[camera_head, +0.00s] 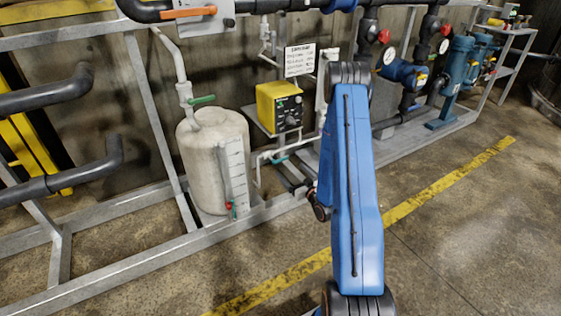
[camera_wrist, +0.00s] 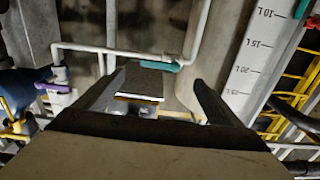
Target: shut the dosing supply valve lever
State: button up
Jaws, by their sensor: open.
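A teal lever (camera_head: 280,158) sits on the thin white pipe between the dosing tank (camera_head: 205,160) and the yellow pump (camera_head: 279,107). In the wrist view what looks like the same teal lever (camera_wrist: 160,66) lies roughly level across the pipe, beyond my fingers. My gripper (camera_wrist: 153,88) is open, with one dark finger on each side and nothing held. The lever appears between the finger lines and ahead of the tips; I see no contact.
A green lever (camera_head: 202,100) is on top of the tank. A purple lever (camera_wrist: 52,87) shows at left in the wrist view. The tank's litre scale (camera_wrist: 262,50) stands close on the right. Grey frame rails (camera_head: 150,262) run along the floor; open floor lies in front.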

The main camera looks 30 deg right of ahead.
aim_at(281, 160)
jog(key=w, duration=1)
jog(key=shift+w+a, duration=0.2)
jog(key=shift+w, duration=0.15)
jog(key=shift+c, duration=0.6)
jog(key=c, duration=1.4)
